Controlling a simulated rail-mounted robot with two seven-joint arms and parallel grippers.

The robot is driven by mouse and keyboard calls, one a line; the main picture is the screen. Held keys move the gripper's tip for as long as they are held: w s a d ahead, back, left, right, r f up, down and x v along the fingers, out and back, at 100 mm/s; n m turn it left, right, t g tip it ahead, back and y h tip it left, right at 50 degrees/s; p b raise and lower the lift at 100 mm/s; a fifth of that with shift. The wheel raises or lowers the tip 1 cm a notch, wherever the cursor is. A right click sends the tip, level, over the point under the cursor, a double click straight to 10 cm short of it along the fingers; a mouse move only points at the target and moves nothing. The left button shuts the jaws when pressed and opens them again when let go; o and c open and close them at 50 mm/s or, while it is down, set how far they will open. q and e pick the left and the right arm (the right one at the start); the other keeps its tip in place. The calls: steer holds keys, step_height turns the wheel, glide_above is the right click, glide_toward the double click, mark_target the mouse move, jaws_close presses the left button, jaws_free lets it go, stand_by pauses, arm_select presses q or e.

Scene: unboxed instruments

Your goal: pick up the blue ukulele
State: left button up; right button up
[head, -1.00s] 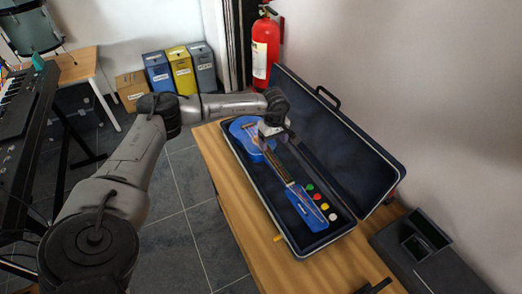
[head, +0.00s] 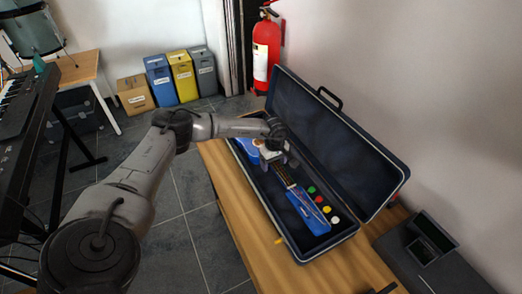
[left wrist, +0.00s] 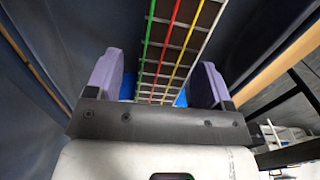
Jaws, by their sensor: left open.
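The blue ukulele (head: 311,216) lies in an open dark case (head: 343,235), its body at the far end and its headstock at the near end. My left gripper (head: 279,158) is over the neck close to the body and hides part of both. In the left wrist view the fretboard (left wrist: 172,52) with green, red and yellow strings runs between the two purple fingers of my left gripper (left wrist: 160,85). The fingers are open, with a gap on each side of the neck. My right gripper does not show.
The case lid (head: 335,150) stands open along the right side. Several coloured round pieces (head: 318,199) lie in the case beside the headstock. The case is on a wooden table (head: 250,240). A dark box (head: 432,240) is at right, and a fire extinguisher (head: 265,50) is behind.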

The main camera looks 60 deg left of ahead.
arm_select(q)
step_height(320, 180, down, 2)
steer(key=shift+f, duration=0.25)
steer(key=shift+r, duration=0.1)
steer(key=c, duration=1)
